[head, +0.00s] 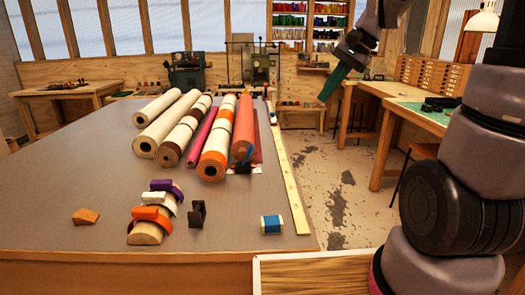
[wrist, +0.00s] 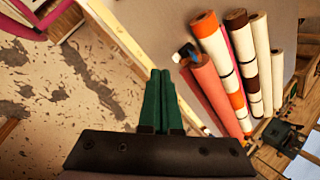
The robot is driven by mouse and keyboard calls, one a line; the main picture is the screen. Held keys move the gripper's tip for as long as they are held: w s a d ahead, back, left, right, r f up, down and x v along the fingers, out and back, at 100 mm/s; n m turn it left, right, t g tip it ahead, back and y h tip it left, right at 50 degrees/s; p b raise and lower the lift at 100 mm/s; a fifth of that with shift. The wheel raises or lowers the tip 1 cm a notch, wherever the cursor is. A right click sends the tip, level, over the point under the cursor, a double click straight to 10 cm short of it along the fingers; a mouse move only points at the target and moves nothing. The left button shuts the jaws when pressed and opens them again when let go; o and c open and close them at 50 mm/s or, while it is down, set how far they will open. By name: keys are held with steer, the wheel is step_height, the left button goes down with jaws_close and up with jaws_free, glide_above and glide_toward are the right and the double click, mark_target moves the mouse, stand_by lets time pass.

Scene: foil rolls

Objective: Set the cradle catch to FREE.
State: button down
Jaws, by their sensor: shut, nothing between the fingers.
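My gripper (head: 325,97) has green fingers, shut and empty, held in the air right of the table and well away from the rolls. A small blue lever on a dark and white fitting (head: 243,160) sits at the near end of the salmon-red roll (head: 245,125). It looks like the cradle catch, and it also shows in the wrist view (wrist: 186,52), apart from my fingers. Its markings are too small to read, so I cannot tell its setting.
Several other rolls (head: 182,130) lie side by side on the grey table (head: 70,180). Near the front are a stack of coloured pieces (head: 150,213), a black bracket (head: 197,214) and a blue spool (head: 271,224). A yellow strip (head: 288,185) runs along the right edge.

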steer(key=w+a+f+m+g+y, duration=0.1)
steer(key=w+f+m+y, duration=0.3)
steer(key=w+f, duration=0.5)
steer(key=w+a+f+m+y, duration=0.1)
steer(key=w+f+m+y, duration=0.3)
steer(key=w+f, duration=0.5)
step_height(320, 180, down, 5)
steer(key=shift+a+r+m+g, duration=0.1)
steer(key=shift+a+m+g, duration=0.3)
steer(key=shift+m, duration=0.4)
steer(key=shift+w, duration=0.1)
glide_toward(247, 155)
steer(key=f, duration=0.1)
steer(key=w+f, duration=0.1)
steer(key=f, duration=0.1)
steer(key=shift+w+d+f, duration=0.25)
steer(key=shift+f, duration=0.15)
steer(key=a, duration=0.1)
steer(key=a+r, duration=0.1)
steer(key=a, duration=0.1)
steer(key=shift+a, duration=0.15)
steer(key=shift+a+r, duration=0.3)
steer(key=shift+a, duration=0.15)
